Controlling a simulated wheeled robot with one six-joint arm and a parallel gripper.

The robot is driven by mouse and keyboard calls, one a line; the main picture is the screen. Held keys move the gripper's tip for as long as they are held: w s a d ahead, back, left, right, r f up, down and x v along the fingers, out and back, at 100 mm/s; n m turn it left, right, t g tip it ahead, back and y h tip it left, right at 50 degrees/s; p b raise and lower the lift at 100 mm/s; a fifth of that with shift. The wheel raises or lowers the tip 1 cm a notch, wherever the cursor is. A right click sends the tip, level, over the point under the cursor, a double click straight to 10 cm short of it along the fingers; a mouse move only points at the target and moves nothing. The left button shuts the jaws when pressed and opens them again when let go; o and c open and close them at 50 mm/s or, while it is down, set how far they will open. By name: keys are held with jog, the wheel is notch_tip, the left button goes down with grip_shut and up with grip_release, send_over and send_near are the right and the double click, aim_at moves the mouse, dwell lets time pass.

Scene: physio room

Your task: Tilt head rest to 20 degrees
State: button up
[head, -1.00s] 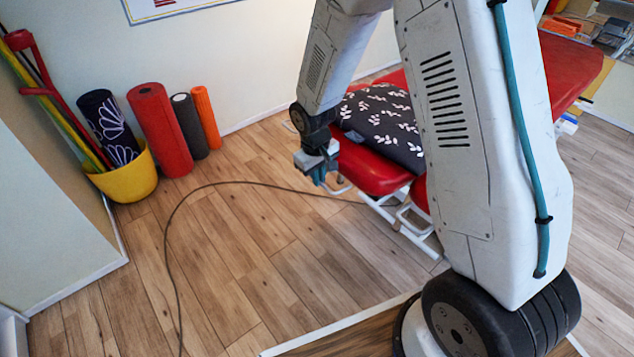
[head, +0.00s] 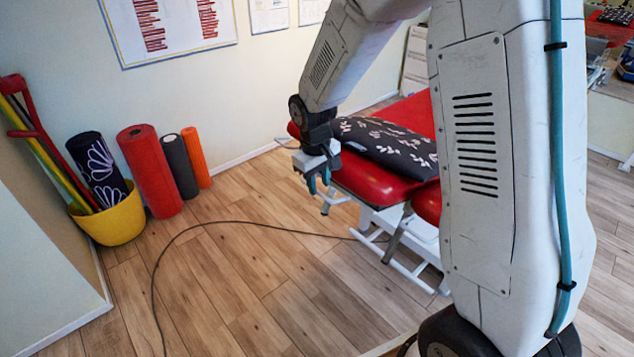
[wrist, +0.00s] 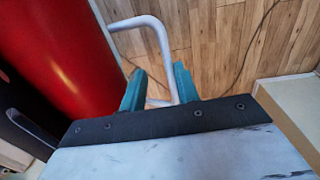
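The red padded head rest (head: 370,182) is at the near end of the treatment table, with a dark leaf-patterned pillow (head: 385,142) on it. A bent pale bar handle (head: 343,199) juts out below its edge. My gripper (head: 318,188) is beside the head rest's left corner, pointing down. In the wrist view, the red pad (wrist: 60,50) fills the upper left, and the bar handle (wrist: 160,35) runs down between the teal fingers of my gripper (wrist: 160,72). The fingers are apart, with gaps beside the bar. I cannot tell the head rest's exact angle.
A yellow bucket (head: 112,222) with colourful poles and rolled mats (head: 150,170) stand along the wall at left. A dark cable (head: 215,222) crosses the wooden floor to the table's white frame (head: 400,265). The floor left of the table is otherwise clear.

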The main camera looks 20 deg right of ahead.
jog(key=shift+a+r, duration=0.1)
jog(key=shift+a, duration=0.15)
notch_tip(320, 180, up, 8)
jog(key=shift+s+a+f, duration=0.15)
jog(key=shift+a+f, duration=0.05)
jog(key=shift+a, duration=0.05)
dwell(0.5)
jog(key=s+r+m, duration=0.1)
jog(key=s+r, duration=0.3)
jog(key=s, duration=0.6)
jog(key=s+r+m, duration=0.1)
jog(key=s+r, duration=0.3)
jog(key=s, duration=0.6)
jog(key=s+d+r+m+t+y, duration=0.1)
jog(key=s+r, duration=0.3)
jog(key=s, duration=0.6)
jog(key=shift+s+r+m, duration=0.2)
jog(key=shift+m, duration=0.1)
jog(key=shift+d, duration=0.1)
